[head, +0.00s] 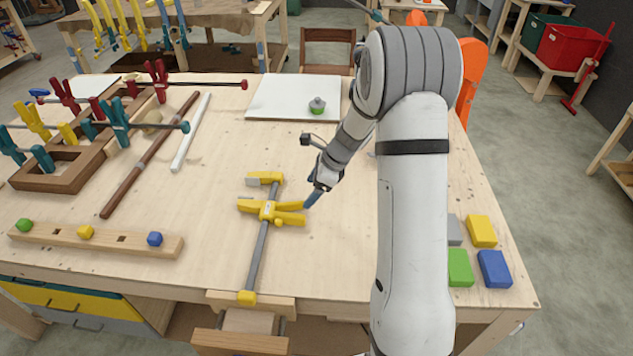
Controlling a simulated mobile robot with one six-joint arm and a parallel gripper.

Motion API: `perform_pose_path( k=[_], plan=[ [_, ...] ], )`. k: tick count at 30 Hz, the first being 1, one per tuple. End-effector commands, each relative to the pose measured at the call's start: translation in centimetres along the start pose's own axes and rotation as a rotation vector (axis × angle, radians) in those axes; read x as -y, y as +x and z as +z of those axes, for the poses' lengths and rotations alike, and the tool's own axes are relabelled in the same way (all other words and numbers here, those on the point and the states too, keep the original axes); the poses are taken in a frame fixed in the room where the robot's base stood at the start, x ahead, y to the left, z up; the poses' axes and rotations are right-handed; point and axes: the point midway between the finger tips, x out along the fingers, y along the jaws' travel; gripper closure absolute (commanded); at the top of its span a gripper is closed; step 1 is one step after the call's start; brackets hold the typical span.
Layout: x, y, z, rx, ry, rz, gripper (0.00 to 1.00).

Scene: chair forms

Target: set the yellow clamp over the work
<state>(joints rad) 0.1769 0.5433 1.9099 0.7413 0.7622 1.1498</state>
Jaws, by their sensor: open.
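The yellow clamp (268,211) lies on the workbench, left of my gripper. Its grey bar runs toward the front edge, with a yellow end piece there and a yellow jaw at the far end. My gripper (309,203) is open, just right of the clamp's yellow handles, with its blue tips close to them. Whether they touch cannot be told. The work appears to be the brown wooden frame (62,184) at the left of the bench. Red, teal and yellow clamps stand on and around it and hide parts of it.
A brown rod (150,155) and a white strip (190,133) lie between frame and yellow clamp. A wooden rail (110,242) with coloured knobs is at front left. A white board (285,97) bears a grey-green object (317,106). Coloured blocks (482,231) sit at right.

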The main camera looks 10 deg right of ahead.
Motion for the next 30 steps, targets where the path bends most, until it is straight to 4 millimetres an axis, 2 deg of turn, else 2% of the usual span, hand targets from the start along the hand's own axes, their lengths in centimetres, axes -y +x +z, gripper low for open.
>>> perform_pose_path(
  k=[6,15,21,30],
  plan=[
    [-0.1,4.3,-0.3,-0.002,-0.005,0.003,0.20],
    [-0.1,9.0,-0.2,-0.002,-0.006,0.002,0.20],
    [-0.1,10.3,0.0,-0.001,-0.007,0.001,0.20],
    [-0.1,10.4,0.1,-0.001,-0.007,0.001,0.20]
  ],
)
